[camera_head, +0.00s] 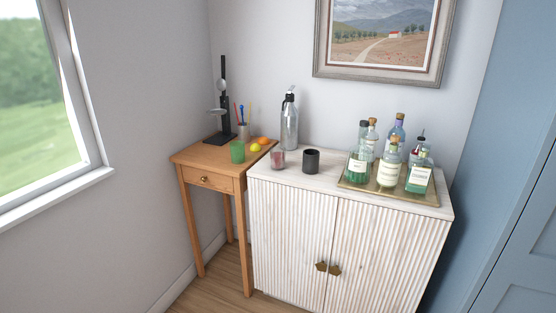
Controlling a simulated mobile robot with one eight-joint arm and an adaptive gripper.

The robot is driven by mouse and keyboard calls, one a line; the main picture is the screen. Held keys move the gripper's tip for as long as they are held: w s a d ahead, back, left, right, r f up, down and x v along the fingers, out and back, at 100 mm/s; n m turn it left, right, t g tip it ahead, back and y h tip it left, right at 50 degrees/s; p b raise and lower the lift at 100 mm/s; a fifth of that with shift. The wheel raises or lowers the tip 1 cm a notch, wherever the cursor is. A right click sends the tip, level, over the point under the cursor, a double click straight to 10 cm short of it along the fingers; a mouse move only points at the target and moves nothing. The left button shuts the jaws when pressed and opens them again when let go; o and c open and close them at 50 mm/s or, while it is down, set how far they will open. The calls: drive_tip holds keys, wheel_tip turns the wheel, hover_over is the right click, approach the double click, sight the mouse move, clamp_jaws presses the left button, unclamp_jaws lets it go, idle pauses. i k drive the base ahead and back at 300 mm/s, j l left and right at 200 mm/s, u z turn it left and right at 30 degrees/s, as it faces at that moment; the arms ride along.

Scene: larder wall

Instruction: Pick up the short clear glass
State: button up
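A short glass (278,159) stands upright near the left end of the white cabinet's top (330,184). It is small and see-through with a pinkish tint, and looks the closest match to the short clear glass. A dark cup (311,161) stands just to its right, apart from it. A green tumbler (237,152) stands to its left on the wooden side table (187,158). My gripper is not in view.
A tall silver bottle (289,124) stands behind the glass. A brass tray (384,194) with several bottles fills the cabinet's right half. The side table holds a black stand (223,112), a pot of utensils (243,131) and fruit (258,145). The cabinet's front edge is clear.

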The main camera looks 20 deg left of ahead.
sight(277, 154)
drive_tip(key=i+j+u, duration=0.2)
drive_tip(key=i, duration=0.25)
drive_tip(key=i+j+u, duration=0.25)
drive_tip(key=i, duration=0.25)
drive_tip(key=i+j+u, duration=0.2)
drive_tip(key=i, duration=0.3)
drive_tip(key=l, duration=0.1)
